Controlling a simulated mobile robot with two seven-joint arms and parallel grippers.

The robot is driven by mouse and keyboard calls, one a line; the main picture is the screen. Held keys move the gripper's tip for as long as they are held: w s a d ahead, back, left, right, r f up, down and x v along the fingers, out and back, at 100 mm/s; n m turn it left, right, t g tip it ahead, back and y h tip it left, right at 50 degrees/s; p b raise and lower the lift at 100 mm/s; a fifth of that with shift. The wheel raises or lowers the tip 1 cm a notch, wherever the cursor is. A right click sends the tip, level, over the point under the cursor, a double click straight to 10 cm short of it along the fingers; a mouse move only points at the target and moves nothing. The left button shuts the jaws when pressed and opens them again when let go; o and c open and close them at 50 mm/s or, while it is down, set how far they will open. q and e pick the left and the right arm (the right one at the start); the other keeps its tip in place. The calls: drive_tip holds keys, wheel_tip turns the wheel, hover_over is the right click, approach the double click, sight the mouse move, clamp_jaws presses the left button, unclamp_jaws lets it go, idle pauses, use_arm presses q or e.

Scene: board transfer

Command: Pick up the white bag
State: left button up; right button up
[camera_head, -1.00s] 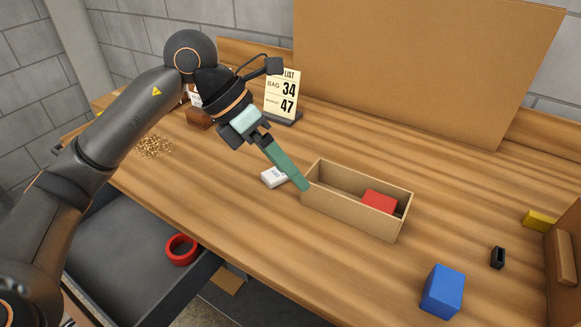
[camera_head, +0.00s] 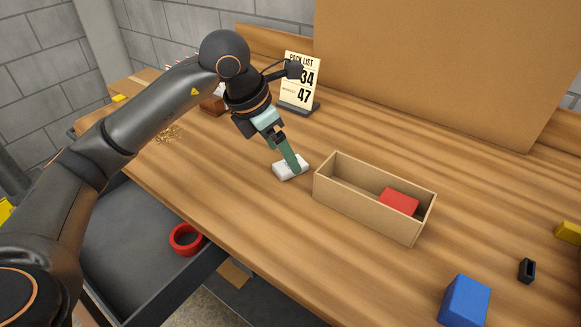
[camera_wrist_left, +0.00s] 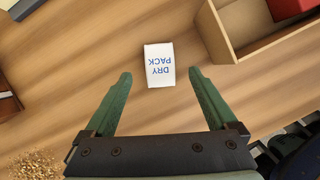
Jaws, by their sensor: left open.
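The white bag (camera_head: 284,171) lies on the wooden table, just left of the open-topped box. In the left wrist view the white bag (camera_wrist_left: 159,65) shows blue print reading "DRY PACK". My left gripper (camera_head: 296,170) is over the bag in the head view and covers part of it. In the left wrist view my left gripper (camera_wrist_left: 160,75) is open, with one green finger to each side of the bag and nothing held. The bag sits between and slightly beyond the fingertips. My right gripper is not in view.
The box (camera_head: 365,213) holds a red block (camera_head: 399,201). A pack list sign (camera_head: 300,82) stands behind. A blue block (camera_head: 464,302) and a small black item (camera_head: 527,270) are at the right. A red ring (camera_head: 185,240) lies in the open drawer (camera_head: 130,245).

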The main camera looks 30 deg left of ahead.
sight(286, 165)
use_arm(q)
drive_tip(key=x, duration=0.3)
drive_tip(key=shift+f, duration=0.1)
drive_tip(key=shift+c, duration=0.3)
drive_tip(key=c, duration=1.4)
